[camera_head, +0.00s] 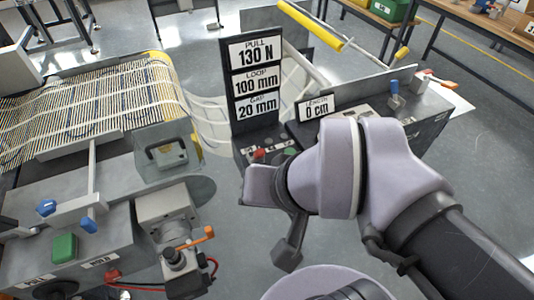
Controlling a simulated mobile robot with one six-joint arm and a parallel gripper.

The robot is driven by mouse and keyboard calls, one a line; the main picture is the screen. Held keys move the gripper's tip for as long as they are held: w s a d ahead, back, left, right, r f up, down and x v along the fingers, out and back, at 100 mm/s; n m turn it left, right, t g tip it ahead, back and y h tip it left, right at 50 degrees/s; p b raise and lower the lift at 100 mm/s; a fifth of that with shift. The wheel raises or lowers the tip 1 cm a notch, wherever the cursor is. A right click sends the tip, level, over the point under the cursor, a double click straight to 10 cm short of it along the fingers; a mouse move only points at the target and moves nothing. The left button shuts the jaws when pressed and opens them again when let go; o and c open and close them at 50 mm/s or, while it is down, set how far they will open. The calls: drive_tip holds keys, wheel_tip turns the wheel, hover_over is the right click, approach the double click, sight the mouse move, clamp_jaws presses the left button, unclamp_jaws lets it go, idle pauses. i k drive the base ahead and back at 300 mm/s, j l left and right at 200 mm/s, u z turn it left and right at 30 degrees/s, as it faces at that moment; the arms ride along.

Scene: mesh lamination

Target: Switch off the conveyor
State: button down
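The conveyor (90,105) is on the left, with yellowish mesh strips running over its curved right end. A sign post (240,88) reads PULL 130 N, LOOP 100 mm and GAP 20 mm. At its foot is a control panel (272,146) with a small red control (258,155) and a green one (290,151). My arm covers part of this panel. My gripper (272,222) is in front of and below the panel, apparently empty. Its fingers are partly hidden by the wrist, so its opening is unclear. Which control works the conveyor cannot be read.
A grey machine at front left carries a green button (64,247), blue knobs (47,208) and an orange-handled clamp (196,239). A yellow roller (312,24) and a workbench (460,22) are farther back.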

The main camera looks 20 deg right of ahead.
sight(258, 155)
drive_tip(key=k+l, duration=0.1)
drive_tip(key=l, duration=0.15)
drive_tip(key=k+j, duration=0.35)
drive_tip(key=j, duration=0.15)
drive_tip(key=k+j, duration=0.35)
drive_tip(key=j, duration=0.2)
